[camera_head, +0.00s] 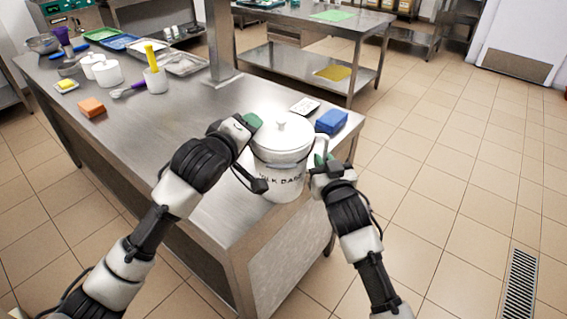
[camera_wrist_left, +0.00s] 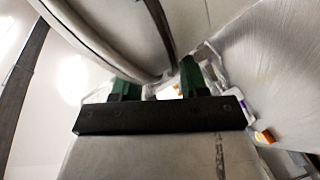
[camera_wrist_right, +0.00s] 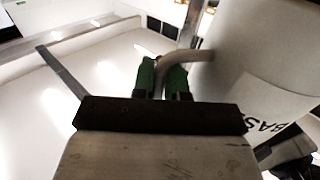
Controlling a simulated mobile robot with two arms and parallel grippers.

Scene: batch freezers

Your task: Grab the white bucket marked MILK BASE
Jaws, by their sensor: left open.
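The white lidded bucket marked MILK BASE (camera_head: 284,157) is upright at the near right corner of the steel table; whether it rests there or is held up I cannot tell. My left gripper (camera_head: 250,123) is open at the bucket's left side, near the lid rim. In the left wrist view its two green fingers (camera_wrist_left: 157,80) stand apart, close under the curved rim of the bucket (camera_wrist_left: 110,35). My right gripper (camera_head: 321,162) is at the bucket's right side. In the right wrist view its green fingers (camera_wrist_right: 162,78) are close together on the bucket's side handle (camera_wrist_right: 196,56). Part of the label is hidden by my arms.
The steel table (camera_head: 150,135) has a blue block (camera_head: 331,121) and a small white device (camera_head: 305,106) just behind the bucket. An orange block (camera_head: 92,107), white pots (camera_head: 107,72) and trays lie further left. Tiled floor (camera_head: 430,190) to the right is free.

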